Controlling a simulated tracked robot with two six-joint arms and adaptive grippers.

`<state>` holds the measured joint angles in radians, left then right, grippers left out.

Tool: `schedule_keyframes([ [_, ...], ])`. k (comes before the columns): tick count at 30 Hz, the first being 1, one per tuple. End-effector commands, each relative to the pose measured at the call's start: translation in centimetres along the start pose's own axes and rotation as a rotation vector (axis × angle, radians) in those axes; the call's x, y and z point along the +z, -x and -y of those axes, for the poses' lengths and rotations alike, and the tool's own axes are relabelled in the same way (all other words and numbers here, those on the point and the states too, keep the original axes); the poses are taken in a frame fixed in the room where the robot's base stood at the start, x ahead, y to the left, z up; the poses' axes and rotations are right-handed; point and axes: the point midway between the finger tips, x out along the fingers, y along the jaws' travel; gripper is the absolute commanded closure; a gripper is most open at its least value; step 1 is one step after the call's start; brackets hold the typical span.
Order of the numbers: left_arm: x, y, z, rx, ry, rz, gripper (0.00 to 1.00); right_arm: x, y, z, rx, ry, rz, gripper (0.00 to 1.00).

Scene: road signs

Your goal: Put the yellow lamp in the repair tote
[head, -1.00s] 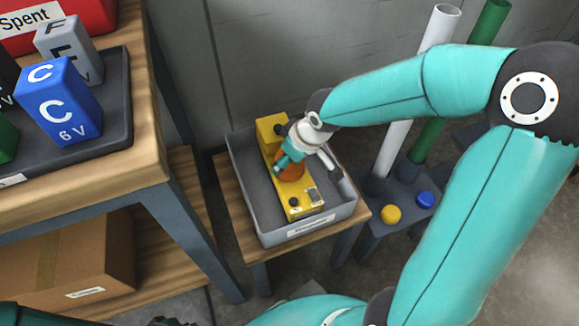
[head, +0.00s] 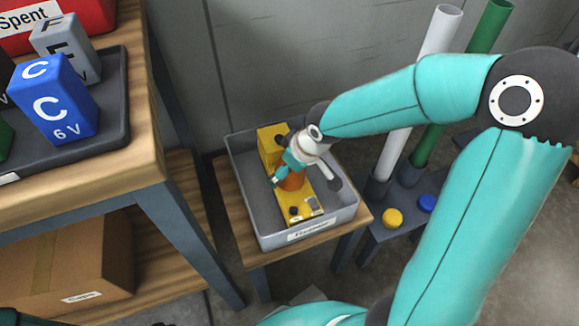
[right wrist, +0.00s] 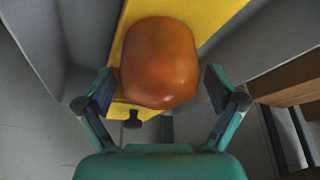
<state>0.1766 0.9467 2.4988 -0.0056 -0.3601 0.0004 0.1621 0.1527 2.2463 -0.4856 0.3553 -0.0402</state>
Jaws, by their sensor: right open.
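The yellow lamp (head: 296,206) lies inside the grey tote (head: 350,213), which has a white label on its front wall. Its orange dome (head: 292,181) shows below my right gripper (head: 281,177). In the right wrist view the orange dome (right wrist: 160,62) sits between the two fingers of my right gripper (right wrist: 160,92), on the yellow body (right wrist: 213,17). The fingers are spread, with small gaps on both sides of the dome. Part of the lamp is hidden by the gripper in the head view. My left gripper is not clearly in view.
The tote stands on a small wooden table (head: 234,210). A shelf (head: 120,165) on the left holds a blue battery block (head: 55,105), a grey block (head: 65,45) and a red bin (head: 90,14). A cardboard box (head: 85,255) sits below. White (head: 425,75) and green (head: 470,75) poles stand at right.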

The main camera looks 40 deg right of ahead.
Motion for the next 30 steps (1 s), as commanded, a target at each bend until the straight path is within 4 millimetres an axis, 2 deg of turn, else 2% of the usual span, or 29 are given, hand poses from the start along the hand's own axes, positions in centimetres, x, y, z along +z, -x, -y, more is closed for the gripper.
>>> schedule_keyframes([
  [5,0.0,0.6,-0.2,0.000,0.000,0.000,1.00,-0.1,1.3,-0.1,0.002,-0.001,-0.002,0.06],
  [15,0.0,3.2,-1.2,0.000,0.000,0.000,1.00,-0.2,7.8,-0.1,0.003,-0.002,-0.005,0.06],
  [21,0.0,4.2,-1.5,0.000,0.000,0.000,1.00,-0.1,10.8,0.0,0.002,0.000,-0.003,0.06],
  [25,0.0,4.4,-1.6,0.000,0.000,0.000,1.00,-0.1,11.8,0.0,0.001,-0.001,-0.001,0.06],
  [30,0.0,4.4,-1.6,0.000,0.000,0.000,1.00,0.0,12.0,0.0,0.000,0.000,0.000,0.06],
])
